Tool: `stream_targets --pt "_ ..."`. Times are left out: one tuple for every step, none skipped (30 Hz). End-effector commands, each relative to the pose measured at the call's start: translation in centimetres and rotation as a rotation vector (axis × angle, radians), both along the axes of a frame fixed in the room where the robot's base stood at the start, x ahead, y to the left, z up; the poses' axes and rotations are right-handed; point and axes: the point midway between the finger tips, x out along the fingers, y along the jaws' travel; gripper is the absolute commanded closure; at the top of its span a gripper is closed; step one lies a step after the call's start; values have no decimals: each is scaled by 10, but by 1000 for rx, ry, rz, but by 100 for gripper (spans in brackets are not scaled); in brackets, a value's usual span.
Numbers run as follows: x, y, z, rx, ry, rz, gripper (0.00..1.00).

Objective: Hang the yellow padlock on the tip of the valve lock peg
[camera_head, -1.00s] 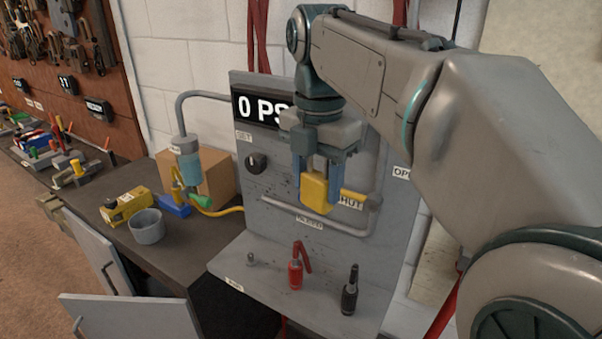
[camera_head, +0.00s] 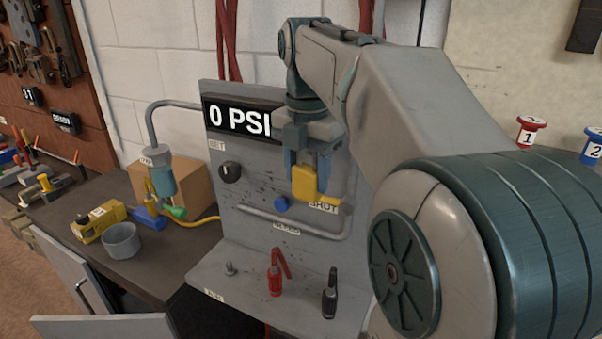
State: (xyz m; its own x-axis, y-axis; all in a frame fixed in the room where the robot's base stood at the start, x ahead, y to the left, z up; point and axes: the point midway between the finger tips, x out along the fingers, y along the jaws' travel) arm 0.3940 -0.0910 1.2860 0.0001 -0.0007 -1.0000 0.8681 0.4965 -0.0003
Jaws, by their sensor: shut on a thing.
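The yellow padlock (camera_head: 304,181) is between the fingers of my gripper (camera_head: 307,177), which is shut on it. My gripper points down in front of the grey panel (camera_head: 255,190). A yellow bar, probably the valve handle (camera_head: 325,200), shows just below and right of the padlock, above the SHUT label (camera_head: 324,208). The padlock overlaps the bar in this view; I cannot tell whether they touch. I cannot make out the valve lock peg; the gripper and padlock may hide it. The padlock's shackle is also not clear.
A blue knob (camera_head: 281,204) and a pipe (camera_head: 290,228) are close to the padlock on the panel. A red clamp-like item (camera_head: 275,280) and a black item (camera_head: 330,296) stand on the shelf below. A grey cup (camera_head: 121,240) is on the bench left.

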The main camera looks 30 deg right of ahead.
Motion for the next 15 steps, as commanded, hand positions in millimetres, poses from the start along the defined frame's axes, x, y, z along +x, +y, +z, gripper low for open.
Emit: stream_targets --pt "2 -3 1 0 0 -2 80" --pt "3 -4 0 0 0 -1 80" --pt "5 -6 0 0 1 -1 80" --pt "6 -7 0 0 1 0 80" --pt "7 -9 0 0 1 0 80" --pt "9 -11 0 -1 0 -1 80" --pt "10 -12 0 -1 0 -1 80" --pt "11 -14 0 -1 0 -1 80" --pt "12 -15 0 -1 0 -1 80" --pt "13 -17 0 -1 0 -1 80" --pt "15 -18 0 0 0 0 80" --pt "16 -20 0 0 0 0 80" --pt "17 -21 0 0 0 -1 80" --pt "18 -23 0 0 -1 -1 80" --pt "20 -25 0 0 -1 -1 80"
